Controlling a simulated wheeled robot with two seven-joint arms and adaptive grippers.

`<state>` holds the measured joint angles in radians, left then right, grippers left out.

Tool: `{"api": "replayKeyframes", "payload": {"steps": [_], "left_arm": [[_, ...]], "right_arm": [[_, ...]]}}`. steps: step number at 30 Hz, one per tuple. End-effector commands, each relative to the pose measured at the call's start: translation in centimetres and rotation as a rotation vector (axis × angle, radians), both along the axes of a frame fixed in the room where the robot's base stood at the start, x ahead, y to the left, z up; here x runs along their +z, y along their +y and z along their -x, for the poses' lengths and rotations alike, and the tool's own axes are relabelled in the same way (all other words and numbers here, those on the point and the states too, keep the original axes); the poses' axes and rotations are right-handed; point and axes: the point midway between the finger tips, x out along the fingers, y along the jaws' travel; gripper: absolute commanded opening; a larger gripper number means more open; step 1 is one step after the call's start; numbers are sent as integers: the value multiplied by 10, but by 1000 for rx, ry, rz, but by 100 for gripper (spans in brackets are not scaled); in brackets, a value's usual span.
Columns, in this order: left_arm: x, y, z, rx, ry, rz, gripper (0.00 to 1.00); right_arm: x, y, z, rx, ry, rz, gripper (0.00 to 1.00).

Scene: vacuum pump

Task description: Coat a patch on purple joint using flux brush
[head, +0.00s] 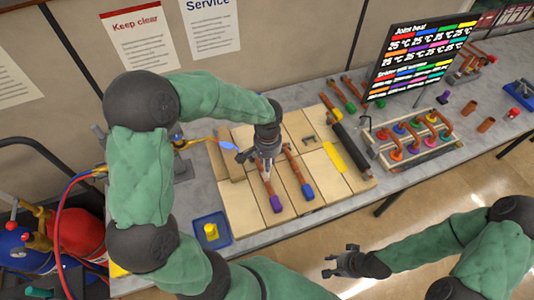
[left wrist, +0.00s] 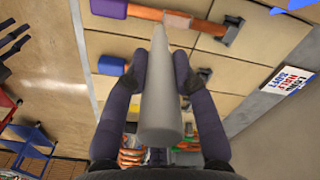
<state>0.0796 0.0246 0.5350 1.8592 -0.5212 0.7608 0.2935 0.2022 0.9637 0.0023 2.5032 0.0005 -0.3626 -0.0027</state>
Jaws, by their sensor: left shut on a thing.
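The purple joint (head: 277,203) is the front end piece of a copper pipe lying on the tan tiles. A purple-blue end piece (left wrist: 109,8) shows at the top of the left wrist view, with a copper pipe running right from it. My left gripper (head: 266,156) is above the tiles by the pipes. It is shut on a grey tapered handle, which I take for the flux brush (left wrist: 167,85). The brush's far end points toward the left pipe; I cannot tell whether it touches. My right gripper (head: 336,262) is open and empty, off the table's front edge.
A second pipe with a blue joint (head: 307,192) lies to the right. A torch with a blue flame (head: 228,146) is left of the gripper. A blue tray (head: 201,240) holds a yellow piece. A rack of coloured joints (head: 433,155) and a screen (head: 420,55) stand right.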

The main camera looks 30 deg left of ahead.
Motion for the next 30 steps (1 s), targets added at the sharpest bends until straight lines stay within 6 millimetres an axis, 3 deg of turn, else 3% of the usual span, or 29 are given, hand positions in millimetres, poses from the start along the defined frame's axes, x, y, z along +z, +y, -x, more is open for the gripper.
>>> {"api": "replayKeyframes", "payload": {"steps": [10, 30], "left_arm": [[32, 1, -6, -1, -1, 0, 0], [33, 1, -7, -1, 0, 0, 0]], "right_arm": [[22, 0, 0, 0, 0, 0, 40], [23, 0, 0, 0, 0, 0, 40]]}}
